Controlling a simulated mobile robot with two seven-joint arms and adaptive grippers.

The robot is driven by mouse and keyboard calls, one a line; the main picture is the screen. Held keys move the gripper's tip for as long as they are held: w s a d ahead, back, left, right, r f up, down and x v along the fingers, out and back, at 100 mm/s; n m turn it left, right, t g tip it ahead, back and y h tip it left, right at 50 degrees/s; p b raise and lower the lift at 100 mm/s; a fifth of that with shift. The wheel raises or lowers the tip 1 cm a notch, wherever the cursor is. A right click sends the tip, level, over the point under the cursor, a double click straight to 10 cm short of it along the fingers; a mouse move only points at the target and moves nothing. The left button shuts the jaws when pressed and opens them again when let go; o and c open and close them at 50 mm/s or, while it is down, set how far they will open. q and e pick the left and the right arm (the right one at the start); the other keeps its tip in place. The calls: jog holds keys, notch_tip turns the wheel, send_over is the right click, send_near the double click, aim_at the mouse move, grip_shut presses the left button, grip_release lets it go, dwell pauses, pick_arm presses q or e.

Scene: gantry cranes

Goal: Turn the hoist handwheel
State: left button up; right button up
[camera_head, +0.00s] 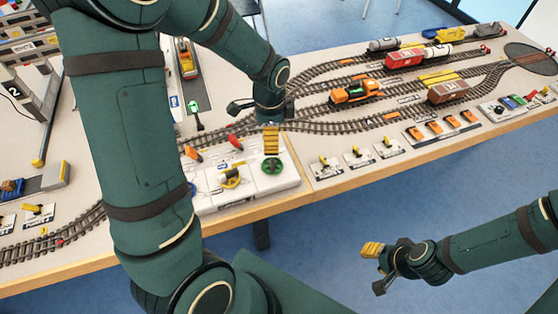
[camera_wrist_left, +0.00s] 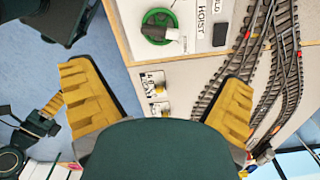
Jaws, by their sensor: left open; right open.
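The hoist handwheel (camera_head: 271,166) is a green wheel on a pale control panel at the table's front edge. My right gripper (camera_head: 376,268) is open and empty over the floor, in front of the table.
Small lever plates (camera_head: 359,156) line the front edge to the right. Model tracks with an orange locomotive (camera_head: 355,92) and a red wagon (camera_head: 404,58) lie behind. The blue floor in front is free.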

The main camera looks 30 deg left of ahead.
aim_at(272, 160)
pick_arm(q)
notch_tip(272, 160, down, 12)
jog(key=b, duration=0.2)
jog(key=shift+f+b, duration=0.15)
jog(key=shift+b, duration=0.2)
jog(key=c, duration=1.2)
